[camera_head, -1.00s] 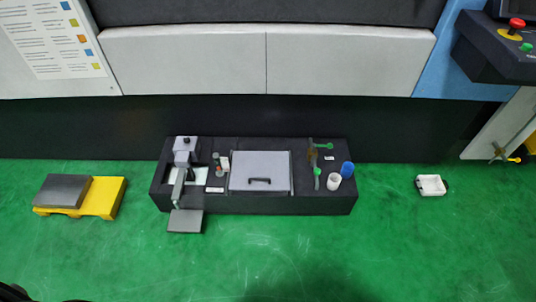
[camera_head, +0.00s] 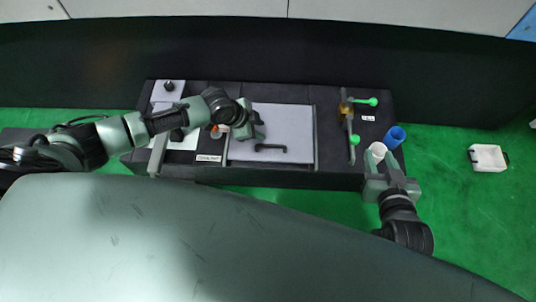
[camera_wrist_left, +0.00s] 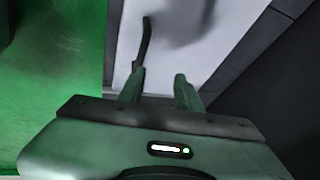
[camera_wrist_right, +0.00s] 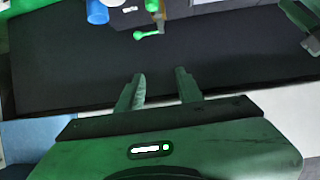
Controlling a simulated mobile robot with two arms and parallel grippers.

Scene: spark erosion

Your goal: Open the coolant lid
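The coolant lid (camera_head: 297,128) is a flat grey panel lying shut in the dark bench, with a black bar handle (camera_head: 284,148) near its front edge. The lid (camera_wrist_left: 185,30) and its handle (camera_wrist_left: 144,42) also show in the left wrist view. My left gripper (camera_head: 260,128) is above the lid's left part, beside the handle; its fingers (camera_wrist_left: 158,88) are apart with nothing between them. Whether they touch the lid is unclear. My right gripper (camera_head: 385,172) is at the bench's front right, by a white cup; its fingers (camera_wrist_right: 160,86) are apart and empty.
A white cup (camera_head: 377,152) and a blue cup (camera_head: 395,137) stand at the bench's right end, beside a valve with green handles (camera_head: 366,102). A coolant label (camera_head: 208,158) is left of the lid. A white tray (camera_head: 488,157) lies on the green floor.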

